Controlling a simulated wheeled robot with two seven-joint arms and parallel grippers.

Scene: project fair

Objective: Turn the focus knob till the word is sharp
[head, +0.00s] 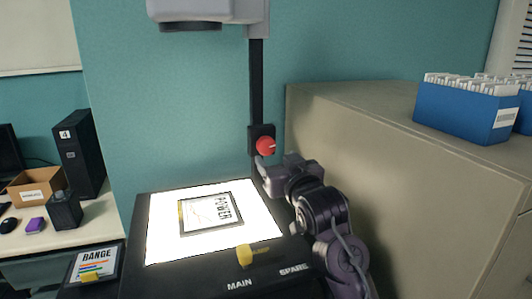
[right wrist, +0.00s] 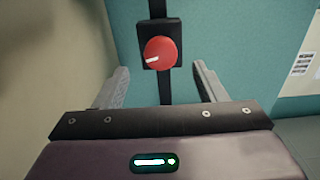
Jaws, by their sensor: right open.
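The red focus knob (head: 265,146) sits on a black block on the projector's upright post. It carries a white mark, which points left in the right wrist view (right wrist: 160,53). My right gripper (head: 268,162) is just below and in front of the knob in the head view. In the right wrist view its fingers are open (right wrist: 160,85), with the knob ahead between them and nothing held. A framed sheet (head: 188,219) reading "POWER" lies on the lit stage (head: 160,245). The projector head (head: 205,12) is cut off at the top. No projected word shows. My left gripper is not in view.
A tan cabinet (head: 400,160) stands close to the right of my right arm, with a blue file box (head: 465,112) on top. A yellow lever (head: 245,256) is on the projector's front, above "MAIN". A "RANGE" frame (head: 70,270) lies at left.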

